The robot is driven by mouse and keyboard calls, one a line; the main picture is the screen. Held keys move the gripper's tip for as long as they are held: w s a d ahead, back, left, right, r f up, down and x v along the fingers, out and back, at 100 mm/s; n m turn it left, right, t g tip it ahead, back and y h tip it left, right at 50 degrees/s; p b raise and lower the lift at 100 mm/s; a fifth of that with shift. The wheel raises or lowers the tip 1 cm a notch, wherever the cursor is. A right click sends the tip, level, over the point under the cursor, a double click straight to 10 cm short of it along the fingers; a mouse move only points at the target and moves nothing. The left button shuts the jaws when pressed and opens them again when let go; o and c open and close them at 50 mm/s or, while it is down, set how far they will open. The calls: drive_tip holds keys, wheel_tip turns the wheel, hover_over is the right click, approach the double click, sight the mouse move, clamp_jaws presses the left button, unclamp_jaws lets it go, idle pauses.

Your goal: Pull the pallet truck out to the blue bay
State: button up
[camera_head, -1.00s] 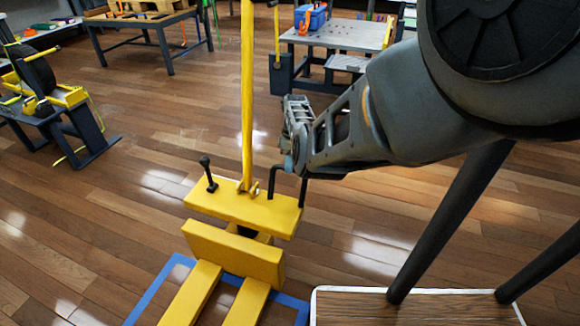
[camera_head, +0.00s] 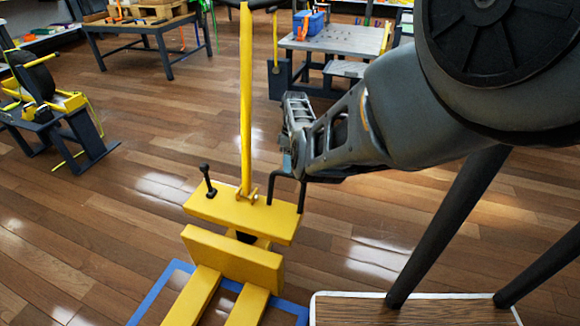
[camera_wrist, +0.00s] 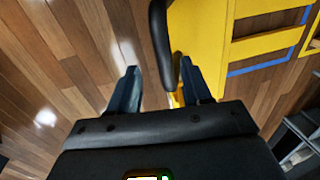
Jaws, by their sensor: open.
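The yellow pallet truck (camera_head: 225,252) stands on the wood floor with a tall yellow tiller (camera_head: 246,100) rising upright from it. A black bent grab handle (camera_head: 270,190) and a black knobbed lever (camera_head: 208,182) stick up from its top. Blue tape (camera_head: 152,290) lies on the floor around its forks. My gripper (camera_wrist: 161,82) is open, and the black handle (camera_wrist: 160,40) reaches in between its two fingers in the wrist view. I cannot tell whether a finger touches it. In the head view the fingertips are mostly hidden behind my wrist at the handle.
A wood-topped platform with a white edge (camera_head: 330,294) is at the bottom right. A bench with a blue box (camera_head: 310,20) stands at the back, a table with a pallet (camera_head: 150,22) back left, and a reel stand (camera_head: 70,130) left. The floor left of the truck is clear.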

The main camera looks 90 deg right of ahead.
drive_tip(key=shift+s+d+r+p, duration=0.1)
drive_tip(key=shift+d+r+p, duration=0.15)
drive_tip(key=shift+r, duration=0.95)
drive_tip(key=shift+s+d+r+p, duration=0.1)
drive_tip(key=shift+d+r+p, duration=0.1)
drive_tip(key=shift+r, duration=0.95)
drive_tip(key=shift+w, duration=0.1)
